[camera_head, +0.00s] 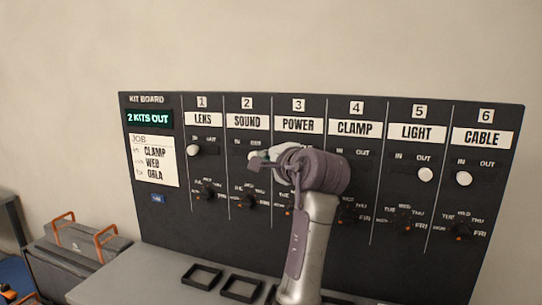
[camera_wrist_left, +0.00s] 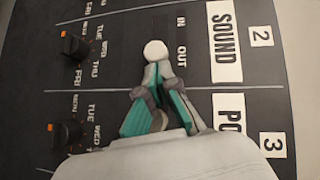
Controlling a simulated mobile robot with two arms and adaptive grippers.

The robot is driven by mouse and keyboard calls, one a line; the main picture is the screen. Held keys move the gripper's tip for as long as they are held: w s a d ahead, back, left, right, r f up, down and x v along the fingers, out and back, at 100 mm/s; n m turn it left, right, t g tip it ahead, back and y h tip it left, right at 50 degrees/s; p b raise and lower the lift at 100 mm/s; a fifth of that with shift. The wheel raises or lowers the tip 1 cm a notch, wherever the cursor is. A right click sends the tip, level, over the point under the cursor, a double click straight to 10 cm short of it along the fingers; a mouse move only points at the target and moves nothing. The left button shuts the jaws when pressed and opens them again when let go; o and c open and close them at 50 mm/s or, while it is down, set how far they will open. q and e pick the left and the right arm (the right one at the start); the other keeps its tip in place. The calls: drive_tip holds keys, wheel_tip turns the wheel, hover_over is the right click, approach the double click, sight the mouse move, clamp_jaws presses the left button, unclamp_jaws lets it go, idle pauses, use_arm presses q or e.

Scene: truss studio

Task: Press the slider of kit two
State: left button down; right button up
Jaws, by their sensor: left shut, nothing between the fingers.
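The kit board (camera_head: 160,220) stands upright with numbered columns. Kit two is the SOUND column (camera_head: 246,122); its white slider knob (camera_head: 252,156) sits at the OUT end, partly hidden by my gripper in the head view. The wrist view also shows the knob (camera_wrist_left: 155,50) beside OUT. My left gripper (camera_head: 264,157) is shut and empty, in front of the board at the SOUND column. In the wrist view its fingertips (camera_wrist_left: 158,72) are right at the knob's edge; I cannot tell whether they touch. My right gripper is not in view.
A green display (camera_head: 149,118) reads "2 KITS OUT". Slider knobs of LENS (camera_head: 193,150), LIGHT (camera_head: 425,174) and CABLE (camera_head: 463,178) are visible. My arm hides parts of POWER and CLAMP. Dark dials (camera_head: 248,201) sit below the sliders. Black square frames (camera_head: 202,276) lie on the grey table.

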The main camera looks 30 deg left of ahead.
sight(237, 152)
use_arm(q)
drive_tip(key=a+p, duration=0.1)
drive_tip(key=a, duration=0.1)
drive_tip(key=s+a+p, duration=0.1)
drive_tip(key=a, duration=0.2)
drive_tip(key=shift+s+a+r, duration=0.1)
drive_tip(key=shift+s+a, duration=0.1)
drive_tip(key=shift+a, duration=0.05)
drive_tip(key=shift+d, duration=0.15)
